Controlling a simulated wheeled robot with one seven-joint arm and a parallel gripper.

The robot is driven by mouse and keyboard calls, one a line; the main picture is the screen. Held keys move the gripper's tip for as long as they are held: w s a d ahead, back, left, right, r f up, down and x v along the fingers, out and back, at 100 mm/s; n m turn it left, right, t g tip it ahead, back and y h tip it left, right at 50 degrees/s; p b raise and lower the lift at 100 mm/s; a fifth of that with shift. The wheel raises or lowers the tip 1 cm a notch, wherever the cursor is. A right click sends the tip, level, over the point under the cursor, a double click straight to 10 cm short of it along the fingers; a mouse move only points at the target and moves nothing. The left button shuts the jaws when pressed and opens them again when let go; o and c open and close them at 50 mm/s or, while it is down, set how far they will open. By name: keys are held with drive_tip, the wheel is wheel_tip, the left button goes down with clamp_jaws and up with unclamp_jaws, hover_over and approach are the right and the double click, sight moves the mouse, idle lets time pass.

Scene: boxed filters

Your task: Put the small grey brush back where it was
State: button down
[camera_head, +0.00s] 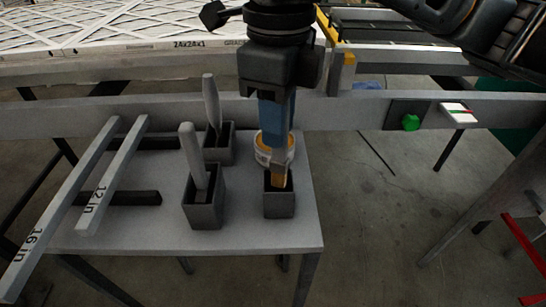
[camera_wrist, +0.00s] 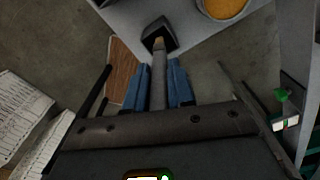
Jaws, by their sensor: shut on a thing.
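My gripper (camera_head: 277,125) points down over the right side of the small grey table. Its blue fingers are shut on the small grey brush (camera_head: 279,178), whose tan end points down. In the wrist view the grey handle (camera_wrist: 159,70) lies between the blue fingers (camera_wrist: 160,88). A dark square holder (camera_head: 280,205) stands on the table directly below. The brush's tan end overlaps its opening in both views; how deep it sits, I cannot tell. The holder also shows in the wrist view (camera_wrist: 167,30). Most of the handle is hidden by the fingers in the head view.
Two more dark holders, at left (camera_head: 204,212) and behind (camera_head: 218,154), each hold a grey-handled tool. A round tub with yellow contents (camera_head: 262,152) stands close behind the gripper. Two marked grey bars (camera_head: 62,200) lie at the left. A grey rail (camera_head: 345,112) runs behind the table.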

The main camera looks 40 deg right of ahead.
sight(277, 159)
drive_tip(key=shift+f, duration=2.65)
drive_tip(key=shift+f+b, duration=0.2)
drive_tip(key=shift+b, duration=0.15)
drive_tip(key=c, duration=1)
unclamp_jaws()
drive_tip(key=shift+r, duration=0.1)
wheel_tip(277, 159, up, 12)
drive_tip(key=shift+r+p, duration=0.1)
drive_tip(key=shift+p, duration=0.65)
